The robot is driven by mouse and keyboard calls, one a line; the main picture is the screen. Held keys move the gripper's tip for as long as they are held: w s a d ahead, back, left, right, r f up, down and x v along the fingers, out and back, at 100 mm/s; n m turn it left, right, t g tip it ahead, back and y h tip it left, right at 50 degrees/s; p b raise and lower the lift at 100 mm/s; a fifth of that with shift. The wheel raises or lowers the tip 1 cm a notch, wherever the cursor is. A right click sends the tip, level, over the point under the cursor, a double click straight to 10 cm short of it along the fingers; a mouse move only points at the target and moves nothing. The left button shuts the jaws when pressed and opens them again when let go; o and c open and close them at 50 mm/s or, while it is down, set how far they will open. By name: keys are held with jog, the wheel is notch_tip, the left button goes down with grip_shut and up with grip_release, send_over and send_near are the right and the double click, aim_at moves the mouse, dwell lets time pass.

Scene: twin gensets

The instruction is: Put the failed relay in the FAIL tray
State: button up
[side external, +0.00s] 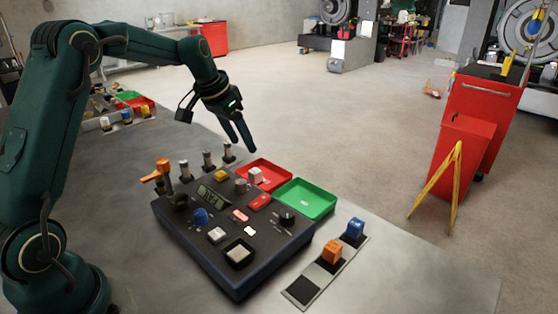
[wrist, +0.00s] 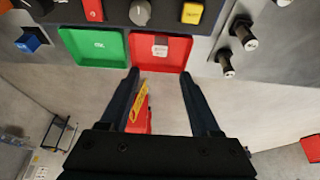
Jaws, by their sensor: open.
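A pale pinkish-white relay (side external: 255,174) sits in the red tray (side external: 278,182) behind the control box. In the wrist view the small pale relay (wrist: 160,39) lies inside the red tray (wrist: 181,62), near a white label whose lettering I cannot read clearly. My gripper (side external: 246,148) is open and empty, above and behind the red tray. In the wrist view my gripper's (wrist: 158,73) two fingers are spread with nothing between them, their tips near the tray's edge.
A green tray (side external: 318,206) stands beside the red one. A rack (side external: 310,294) at right holds an orange relay (side external: 332,252) and a blue relay (side external: 354,229), with one slot empty. The control box (side external: 220,262) has knobs and buttons. Posts (side external: 207,160) stand left of the trays.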

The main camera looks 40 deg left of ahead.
jog(key=s+d+r, duration=0.7)
jog(key=s+d, duration=0.3)
jog(key=s, duration=0.2)
jog(key=s+d+f, duration=0.2)
jog(key=s, duration=0.4)
jog(key=s+d+f+t, duration=0.1)
jog(key=s+d, duration=0.1)
jog(key=s, duration=0.4)
jog(key=shift+f, duration=0.35)
